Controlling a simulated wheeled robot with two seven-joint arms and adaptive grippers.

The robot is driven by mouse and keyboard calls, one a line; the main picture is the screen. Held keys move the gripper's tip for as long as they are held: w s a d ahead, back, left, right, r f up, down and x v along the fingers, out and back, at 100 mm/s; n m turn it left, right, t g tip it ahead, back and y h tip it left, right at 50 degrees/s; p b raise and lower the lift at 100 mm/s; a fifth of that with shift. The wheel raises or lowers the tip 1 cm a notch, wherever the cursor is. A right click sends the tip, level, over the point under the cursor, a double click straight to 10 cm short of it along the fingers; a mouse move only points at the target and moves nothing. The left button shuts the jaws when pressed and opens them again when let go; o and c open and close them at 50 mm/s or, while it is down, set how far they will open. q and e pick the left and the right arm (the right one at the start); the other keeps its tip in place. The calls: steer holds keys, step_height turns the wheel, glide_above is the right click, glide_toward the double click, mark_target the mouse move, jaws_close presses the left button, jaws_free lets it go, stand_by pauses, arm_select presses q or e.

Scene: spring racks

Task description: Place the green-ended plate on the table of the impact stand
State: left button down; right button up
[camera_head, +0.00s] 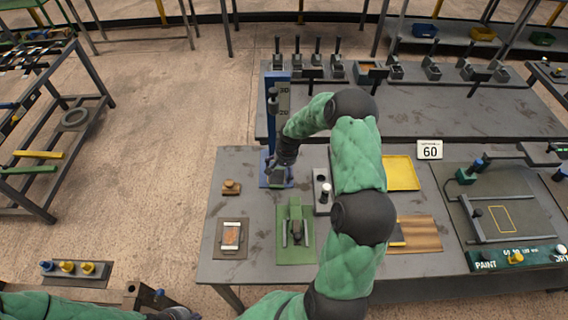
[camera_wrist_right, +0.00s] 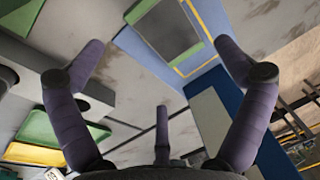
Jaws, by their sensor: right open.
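The impact stand (camera_head: 270,120) is a blue column with a 30/20 scale, standing at the table's back left edge. Its blue table (camera_wrist_right: 160,66) bears a yellow outline. The green-ended plate (camera_wrist_right: 164,27), grey with green at both ends, lies on that blue table, with the yellow line showing along its right side and near end. The upper left of the plate is cut off by the frame. My right gripper (camera_head: 279,170) is over the stand's table, fingers spread, apart from the plate. My left gripper (camera_head: 176,313) is only partly visible at the bottom edge.
A rear bench holds several tools.

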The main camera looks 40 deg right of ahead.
mark_target(281, 177)
steer(key=f, duration=0.4)
steer(key=w+f, duration=0.1)
steer(key=f, duration=0.1)
steer(key=shift+f, duration=0.2)
